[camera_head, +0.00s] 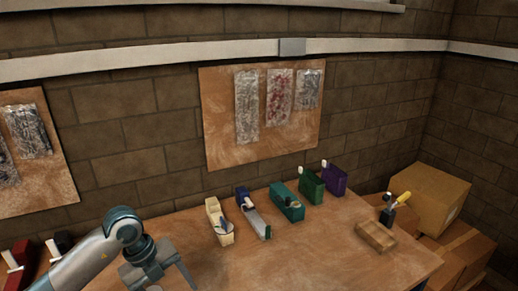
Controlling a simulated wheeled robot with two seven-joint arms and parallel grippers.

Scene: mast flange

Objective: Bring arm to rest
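My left arm comes in from the lower left, with its grey-blue wrist joint over the wooden table. My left gripper (162,276) points down over the front left part of the table. One finger slants down to the right, and the fingertips are cut off or hidden at the bottom edge, so whether it is open or shut is unclear. No held object can be made out. My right arm and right gripper are out of view.
On the wooden table (330,250) stand a cream holder (219,222), a blue-grey one (255,218), a teal one (287,203), a green one (311,187) and a purple one (334,179). A wooden tray (376,238) and cardboard box (432,197) are at right. Front centre is clear.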

